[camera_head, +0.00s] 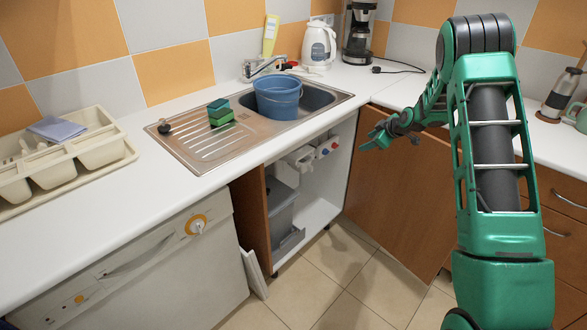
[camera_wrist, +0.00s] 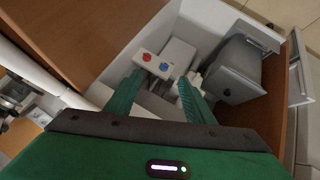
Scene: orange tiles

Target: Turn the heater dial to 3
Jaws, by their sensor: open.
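A white unit (camera_head: 328,148) with a red knob and a blue knob is fixed inside the open cabinet under the sink. In the wrist view the red knob (camera_wrist: 147,57) and the blue knob (camera_wrist: 164,67) sit side by side on its white face. I cannot make out any numbers or tell which knob is the heater dial. My gripper (camera_head: 374,138) is open and empty to the right of the cabinet opening. In the wrist view its fingers (camera_wrist: 160,84) are spread and point into the cabinet, with both knobs between and beyond the tips, apart from them.
An open brown cabinet door (camera_head: 395,190) stands right of the opening, below my gripper. A grey bin (camera_head: 281,210) stands inside the cabinet at left; it also shows in the wrist view (camera_wrist: 232,72). A blue bucket (camera_head: 277,98) sits in the sink above.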

